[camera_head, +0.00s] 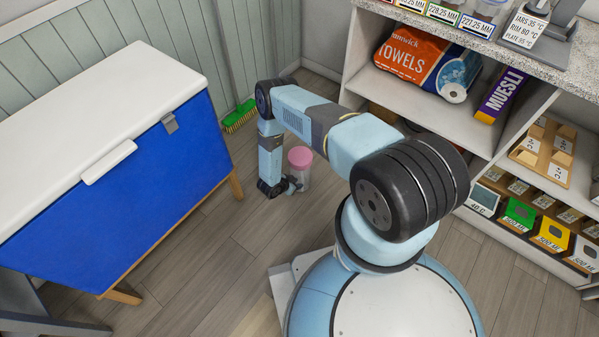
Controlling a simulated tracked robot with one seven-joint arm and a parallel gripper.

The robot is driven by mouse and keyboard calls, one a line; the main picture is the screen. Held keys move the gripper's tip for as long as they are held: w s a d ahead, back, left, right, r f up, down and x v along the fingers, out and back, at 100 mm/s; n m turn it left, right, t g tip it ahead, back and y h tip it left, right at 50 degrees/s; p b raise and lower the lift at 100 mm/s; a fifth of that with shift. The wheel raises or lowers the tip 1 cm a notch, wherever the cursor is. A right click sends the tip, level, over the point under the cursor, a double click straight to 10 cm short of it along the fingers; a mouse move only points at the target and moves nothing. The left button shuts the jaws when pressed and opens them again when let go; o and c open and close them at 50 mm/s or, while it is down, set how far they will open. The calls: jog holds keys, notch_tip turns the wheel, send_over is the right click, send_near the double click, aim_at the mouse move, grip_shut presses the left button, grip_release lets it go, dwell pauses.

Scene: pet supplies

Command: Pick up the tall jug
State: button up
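A clear jug-like container with a pink lid (300,158) stands upright on the wooden floor, between the blue chest and the shelf unit. It is the only jug-like thing I can make out. My arm reaches over and down to its left side. My gripper (292,185) is low, beside the container's lower left part, and appears very close to it. The fingers are small and dark here, and I cannot tell whether they touch the container or how far apart they are. Part of the container's right side is close to my arm's outline.
A blue chest with a white lid (110,100) stands at the left on wooden legs. A green brush (239,116) is by the wall. At the right, a shelf unit (430,110) holds towels (425,60), a muesli box (500,95) and several small items. Floor in front of the chest is clear.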

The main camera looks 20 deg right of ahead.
jog(key=x, duration=0.6)
jog(key=shift+d+f, duration=0.15)
grip_shut()
dwell(0.4)
